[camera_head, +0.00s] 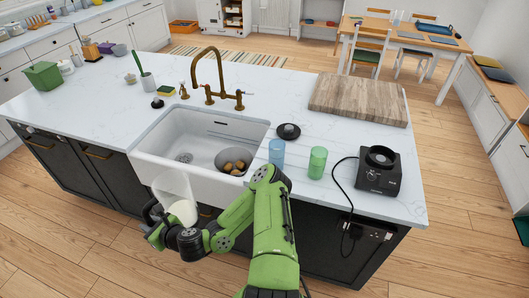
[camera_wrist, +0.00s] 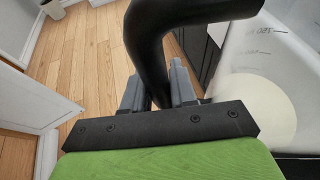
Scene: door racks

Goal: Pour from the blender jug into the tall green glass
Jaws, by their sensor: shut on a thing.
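The clear blender jug (camera_head: 175,187) holds a pale cream liquid and is held in the air in front of the sink's left front. Its black handle (camera_wrist: 150,45) passes between the grey fingers of my gripper (camera_wrist: 158,90), which is shut on it. The jug's marked wall and the pale liquid show at the right of the wrist view (camera_wrist: 258,105). In the head view my gripper (camera_head: 154,218) is at the jug's left. The tall green glass (camera_head: 317,163) stands upright on the worktop right of the sink, well apart from the jug.
A blue glass (camera_head: 277,153) stands just left of the green one. A black lid (camera_head: 288,131) lies behind them. The black blender base (camera_head: 379,172) with its cable is to the right. The white sink (camera_head: 240,130) holds a bowl of brown items. A wooden board (camera_head: 358,98) lies behind.

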